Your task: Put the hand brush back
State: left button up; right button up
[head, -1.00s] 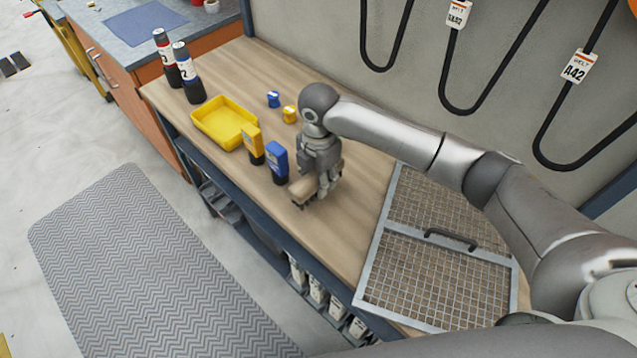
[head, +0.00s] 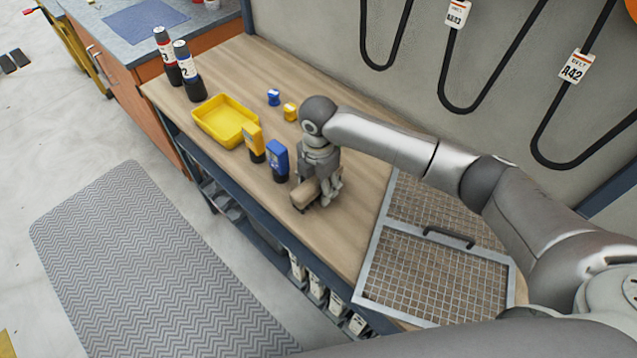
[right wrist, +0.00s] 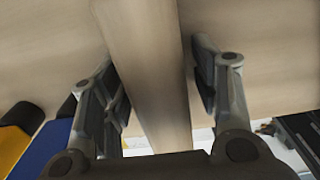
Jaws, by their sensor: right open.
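The hand brush (head: 304,195) lies near the front edge of the wooden bench, its tan wooden body showing beside my right gripper (head: 328,196). In the right wrist view the brush's wooden handle (right wrist: 150,75) runs between the two fingers of the right gripper (right wrist: 160,95). Gaps show between the handle and both fingers, so the gripper is open around it. The brush's bristles are mostly hidden. My left gripper is not in view.
A metal mesh filter panel (head: 374,258) with a black handle lies to the right. Belts hang on the wall.

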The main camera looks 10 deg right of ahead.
jog(key=shift+r, duration=0.1)
notch_tip(320, 180, up, 12)
jog(key=shift+r+b, duration=0.1)
jog(key=shift+b, duration=0.7)
